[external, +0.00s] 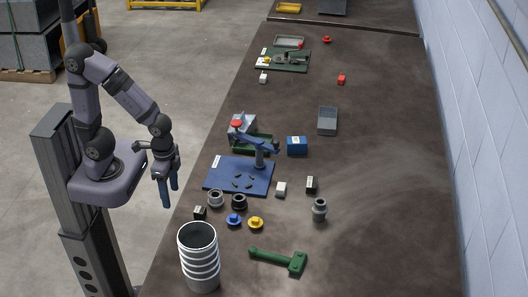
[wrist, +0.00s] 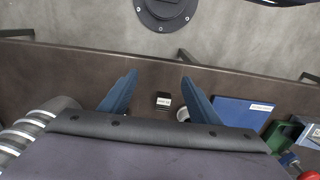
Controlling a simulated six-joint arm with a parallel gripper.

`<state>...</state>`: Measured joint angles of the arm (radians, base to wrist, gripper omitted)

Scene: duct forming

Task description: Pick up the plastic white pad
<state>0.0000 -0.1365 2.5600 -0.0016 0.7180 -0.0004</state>
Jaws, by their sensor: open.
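Two small white blocks show in the external view, and I cannot tell for sure which is the white pad. One white block (external: 281,189) lies just right of the blue plate (external: 212,183). The other white block (external: 263,77) lies farther back, in front of a green board (external: 297,61). Neither can be made out in the wrist view. My gripper (external: 171,197) hangs left of the table, fingers pointing down, open and empty. Its blue fingers (wrist: 158,84) are spread apart in the wrist view, with a black labelled block (wrist: 163,101) showing between them.
A ribbed duct (external: 201,262) stands at the table's near left. Grey and black rings (external: 239,202), blue and yellow knobs (external: 256,223) and a green mallet (external: 285,261) lie nearby. A blue box (external: 297,145) and grey tray (external: 327,121) sit farther back. The table's right side is mostly clear.

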